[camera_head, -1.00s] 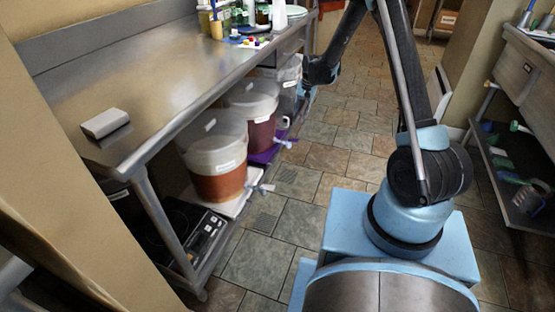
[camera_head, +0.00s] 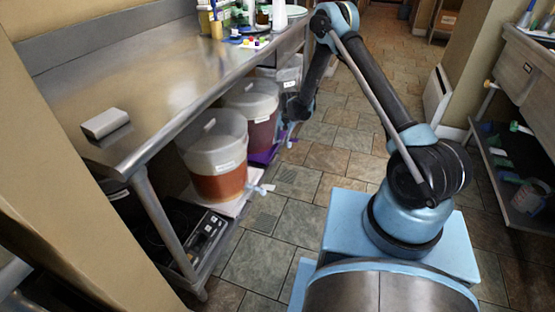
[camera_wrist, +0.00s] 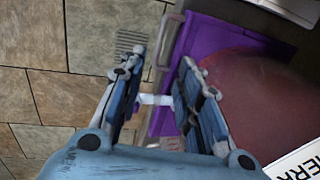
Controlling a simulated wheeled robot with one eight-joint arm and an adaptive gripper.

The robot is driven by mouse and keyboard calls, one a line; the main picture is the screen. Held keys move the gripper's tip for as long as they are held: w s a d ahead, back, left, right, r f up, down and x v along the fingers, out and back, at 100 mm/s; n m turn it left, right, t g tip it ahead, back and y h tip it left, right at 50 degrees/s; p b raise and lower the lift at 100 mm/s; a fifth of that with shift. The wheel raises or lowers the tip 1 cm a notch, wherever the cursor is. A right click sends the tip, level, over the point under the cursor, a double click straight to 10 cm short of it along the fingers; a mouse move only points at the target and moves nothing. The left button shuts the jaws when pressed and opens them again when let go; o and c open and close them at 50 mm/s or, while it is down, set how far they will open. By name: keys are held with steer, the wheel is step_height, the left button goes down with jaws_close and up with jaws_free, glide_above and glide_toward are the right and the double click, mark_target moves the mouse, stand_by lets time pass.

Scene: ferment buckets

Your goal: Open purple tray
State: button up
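The purple tray (camera_head: 264,156) lies low under the steel table, beneath the second bucket (camera_head: 252,105) of dark red liquid. In the wrist view the purple tray (camera_wrist: 205,38) shows from above, with a grey strip along its front edge. A white spigot (camera_wrist: 155,99) reaches out over that edge between my fingers. My gripper (camera_wrist: 162,60) is open, with one finger over the floor and the other over the tray side. I cannot tell whether either finger touches the tray. In the head view my arm's end is beside this bucket and the fingers are hard to make out.
A bucket of amber liquid (camera_head: 217,155) on a white tray (camera_head: 232,207) stands nearer, its spigot toward the aisle. A third container (camera_head: 290,75) is farther back. The tiled aisle (camera_head: 330,150) is clear.

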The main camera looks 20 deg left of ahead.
mark_target(277, 159)
steer(key=a+f, duration=0.1)
steer(key=f, duration=0.8)
steer(key=a+f, duration=0.1)
steer(key=f, duration=0.3)
steer(key=shift+w+a+f, duration=0.1)
steer(key=shift+a+f, duration=0.2)
steer(key=shift+f, duration=0.05)
jaws_close()
